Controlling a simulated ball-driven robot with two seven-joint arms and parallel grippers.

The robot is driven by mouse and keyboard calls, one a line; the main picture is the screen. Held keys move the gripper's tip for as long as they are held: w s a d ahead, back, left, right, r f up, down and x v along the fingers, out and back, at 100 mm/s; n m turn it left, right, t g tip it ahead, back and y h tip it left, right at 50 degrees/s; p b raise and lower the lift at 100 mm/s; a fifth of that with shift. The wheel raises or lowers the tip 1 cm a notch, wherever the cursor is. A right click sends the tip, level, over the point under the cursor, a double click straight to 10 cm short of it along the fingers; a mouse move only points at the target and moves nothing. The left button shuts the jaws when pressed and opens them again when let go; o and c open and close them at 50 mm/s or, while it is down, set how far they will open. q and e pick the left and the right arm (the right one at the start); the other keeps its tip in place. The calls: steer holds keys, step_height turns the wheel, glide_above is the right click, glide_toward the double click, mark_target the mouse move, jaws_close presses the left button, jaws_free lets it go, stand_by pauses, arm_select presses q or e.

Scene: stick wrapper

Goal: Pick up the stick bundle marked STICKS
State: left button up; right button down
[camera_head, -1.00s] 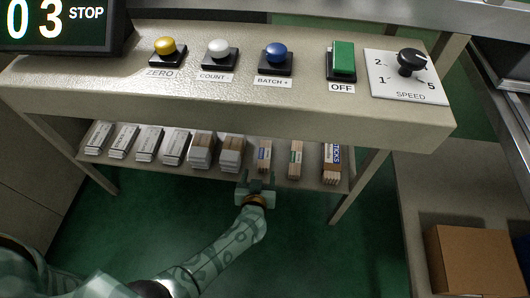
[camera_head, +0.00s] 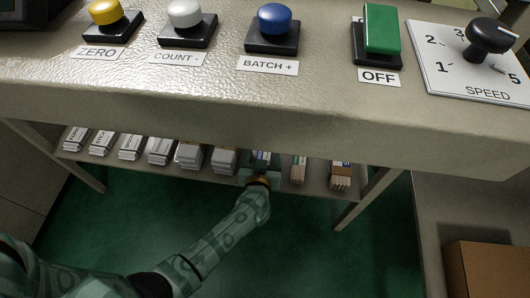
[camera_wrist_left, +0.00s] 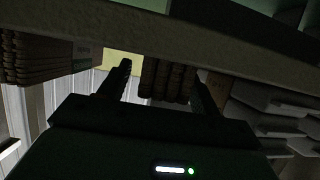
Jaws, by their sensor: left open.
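The bundle marked STICKS (camera_head: 342,173) lies at the right end of the lower shelf, its label partly hidden by the upper panel. My left gripper (camera_head: 261,168) is at the shelf's front edge, left of that bundle, in front of a bundle with a blue label (camera_head: 262,157). In the left wrist view my left gripper (camera_wrist_left: 163,78) is open, with a dark stick bundle (camera_wrist_left: 168,82) between and beyond its fingers. Another stick bundle (camera_wrist_left: 45,60) is at the left there; its marking is unreadable. My right gripper is not in view.
A green-labelled bundle (camera_head: 298,168) lies between the gripper and the STICKS bundle. Several wrapper stacks (camera_head: 130,147) and paler stacks (camera_head: 190,156) fill the shelf's left. The button panel (camera_head: 230,85) overhangs the shelf. A cardboard box (camera_head: 485,270) is at lower right.

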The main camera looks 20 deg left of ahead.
arm_select(q)
steer(key=shift+w+f, duration=0.2)
steer(key=shift+w+r, duration=0.1)
steer(key=shift+r, duration=0.1)
steer(key=c, duration=1.1)
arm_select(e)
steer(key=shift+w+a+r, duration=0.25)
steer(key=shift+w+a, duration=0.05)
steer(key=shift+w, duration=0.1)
